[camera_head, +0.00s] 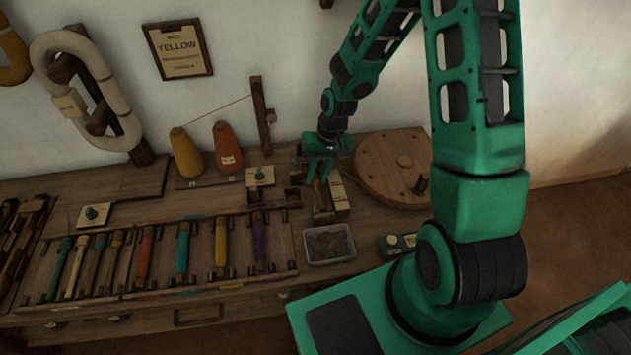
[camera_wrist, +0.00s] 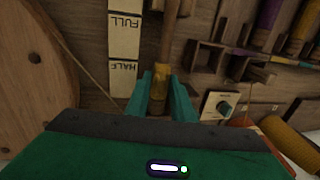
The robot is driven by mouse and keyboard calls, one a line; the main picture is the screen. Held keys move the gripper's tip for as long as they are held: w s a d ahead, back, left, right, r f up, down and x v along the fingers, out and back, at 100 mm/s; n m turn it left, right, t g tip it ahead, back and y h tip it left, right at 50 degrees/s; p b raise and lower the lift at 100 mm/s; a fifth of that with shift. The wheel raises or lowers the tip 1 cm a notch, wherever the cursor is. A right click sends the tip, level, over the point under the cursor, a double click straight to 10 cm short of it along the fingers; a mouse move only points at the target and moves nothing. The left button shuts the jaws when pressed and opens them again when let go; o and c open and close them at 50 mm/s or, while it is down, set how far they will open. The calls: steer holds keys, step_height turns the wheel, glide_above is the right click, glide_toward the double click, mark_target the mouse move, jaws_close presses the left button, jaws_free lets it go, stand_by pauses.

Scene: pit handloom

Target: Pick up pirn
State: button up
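A pirn (camera_wrist: 162,74) with a brownish-yellow band and a wooden shaft shows in the wrist view. It lies between the two green fingers of my gripper (camera_wrist: 163,88). The fingers are apart, one on each side of the band; whether they press on it I cannot tell. In the head view my gripper (camera_head: 319,168) points down at the bench, right of the rack, and the pirn's shaft (camera_head: 318,193) shows just below it.
A gauge block (camera_wrist: 124,45) marked FULL and HALF stands close beside the pirn. A round wooden disc (camera_head: 395,167) is to the right. A rack (camera_head: 205,275) of several coloured pirns, a grey tray (camera_head: 329,243) and yellow and orange cones (camera_head: 187,153) are nearby.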

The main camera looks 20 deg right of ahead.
jaws_close()
steer(key=shift+r, duration=0.1)
